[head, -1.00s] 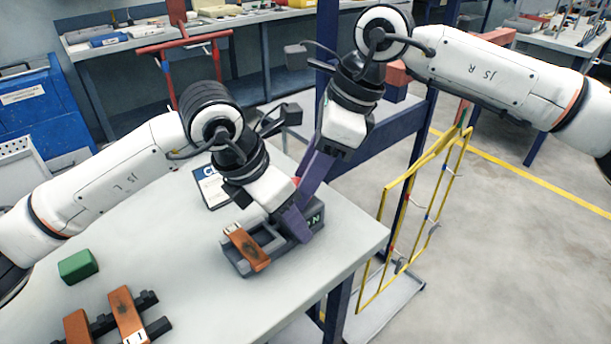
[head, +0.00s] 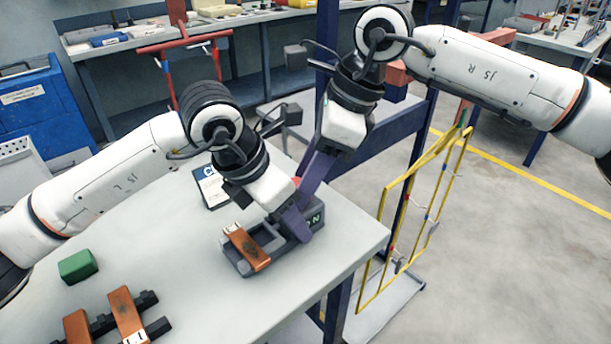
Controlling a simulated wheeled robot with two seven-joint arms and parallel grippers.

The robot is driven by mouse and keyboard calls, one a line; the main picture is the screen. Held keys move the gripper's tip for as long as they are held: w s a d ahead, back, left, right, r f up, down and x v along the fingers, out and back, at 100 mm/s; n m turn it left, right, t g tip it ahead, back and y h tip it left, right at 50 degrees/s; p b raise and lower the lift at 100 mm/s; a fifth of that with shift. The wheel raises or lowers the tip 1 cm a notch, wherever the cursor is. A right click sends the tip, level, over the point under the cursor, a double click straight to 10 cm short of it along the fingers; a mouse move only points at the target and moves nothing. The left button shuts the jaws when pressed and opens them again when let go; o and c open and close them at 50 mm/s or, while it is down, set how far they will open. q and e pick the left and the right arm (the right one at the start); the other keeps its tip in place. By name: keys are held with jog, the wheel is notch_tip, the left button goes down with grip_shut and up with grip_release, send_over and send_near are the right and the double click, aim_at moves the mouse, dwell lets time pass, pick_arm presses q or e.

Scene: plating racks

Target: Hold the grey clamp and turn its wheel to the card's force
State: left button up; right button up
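The grey clamp (head: 240,265) lies on the near table, with an orange-brown bar (head: 246,248) across its left part. A dark block with partly covered green lettering (head: 315,216) is at its right end. My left gripper (head: 299,226) has its purple fingers down at the clamp's right part; its grip is hidden. My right gripper (head: 303,192) reaches down from above, its purple fingers close behind the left gripper. A small red part (head: 297,181) shows between them; I cannot tell whether it is the wheel. A white and blue card (head: 209,188) lies behind the clamp, partly covered by my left arm.
A green block (head: 77,266) and a dark rack with orange-brown bars (head: 127,315) are at the table's front left. A yellow wire frame (head: 412,222) stands beyond the table's right edge. The table right of the clamp is clear.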

jog(key=shift+w+r, duration=0.15)
jog(key=shift+w, duration=0.05)
dwell(0.7)
jog(key=o, duration=1.1)
jog(key=shift+c, duration=0.2)
jog(key=shift+s, duration=0.15)
jog(key=shift+s+f, duration=0.2)
jog(key=v, duration=0.8)
jog(key=shift+w+r, duration=0.15)
jog(key=shift+r, duration=0.05)
